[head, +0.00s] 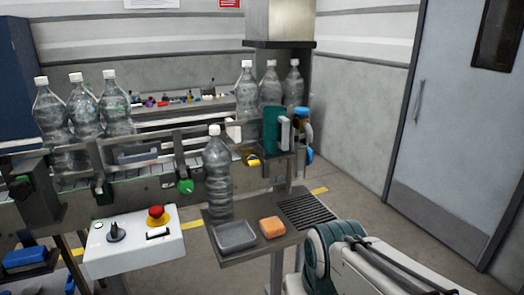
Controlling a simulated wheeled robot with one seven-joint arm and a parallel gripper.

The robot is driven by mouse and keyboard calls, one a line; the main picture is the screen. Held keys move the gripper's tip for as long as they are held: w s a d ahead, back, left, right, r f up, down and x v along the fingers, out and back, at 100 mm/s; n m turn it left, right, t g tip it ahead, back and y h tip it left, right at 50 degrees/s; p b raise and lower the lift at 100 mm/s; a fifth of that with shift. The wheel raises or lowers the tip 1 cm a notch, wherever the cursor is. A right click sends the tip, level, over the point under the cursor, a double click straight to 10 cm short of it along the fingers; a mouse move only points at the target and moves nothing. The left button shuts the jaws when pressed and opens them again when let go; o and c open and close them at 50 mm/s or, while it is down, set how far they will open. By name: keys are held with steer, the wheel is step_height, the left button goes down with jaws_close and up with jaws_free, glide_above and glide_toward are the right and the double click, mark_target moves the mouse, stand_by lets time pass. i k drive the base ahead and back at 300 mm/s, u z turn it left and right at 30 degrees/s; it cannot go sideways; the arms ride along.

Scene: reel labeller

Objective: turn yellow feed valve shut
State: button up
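A small yellow part (253,162), which looks like the yellow feed valve's handle, shows on the conveyor side just left of a dark green cylinder (273,129). It is small in the picture and I cannot tell whether the valve is open or shut. My gripper is not in view; only white and teal links of my arm show at the lower right, well apart from the yellow part.
A clear bottle (218,175), a grey tray (235,236) and an orange sponge (272,227) are on the metal shelf in front. A control box (135,240) with a red button stands left. Bottles line the conveyor behind. Floor toward the door (450,120) looks clear.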

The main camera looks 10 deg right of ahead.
mark_target(252, 159)
steer(key=u, duration=0.05)
steer(key=k, duration=0.45)
steer(key=u, duration=0.7)
steer(key=i, duration=0.75)
steer(key=z, duration=0.85)
